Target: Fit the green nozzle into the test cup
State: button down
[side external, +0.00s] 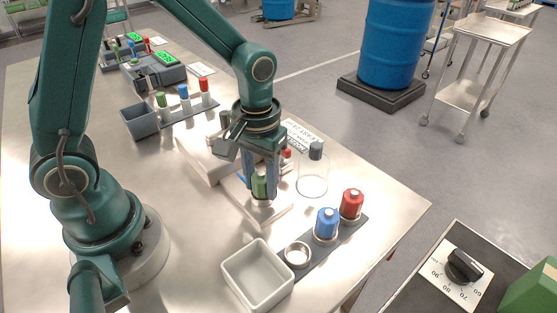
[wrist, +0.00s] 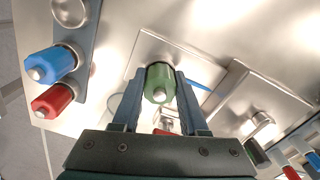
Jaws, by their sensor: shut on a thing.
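My gripper (side external: 260,192) points down and is shut on the green nozzle (side external: 259,186), with one finger on each side. In the wrist view the green nozzle (wrist: 160,80) sits upright between the fingertips, its grey tip towards the camera. It is over a pale flat plate (side external: 283,214) on the metal table. A small pale rim shows just under the nozzle in the side view. It may be the test cup, but the nozzle and fingers hide most of it. I cannot tell whether the nozzle is seated in it.
A grey rack holds a blue nozzle (side external: 326,223), a red nozzle (side external: 351,204) and an empty ring seat (side external: 297,254). An open white bin (side external: 234,283) stands beside it. A clear jar (side external: 312,183) stands right of my gripper. A pale block (side external: 196,160) stands behind left.

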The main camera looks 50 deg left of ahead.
aim_at(261, 174)
jog(key=shift+c, duration=1.8)
grip_release()
jog(key=shift+r, duration=2.6)
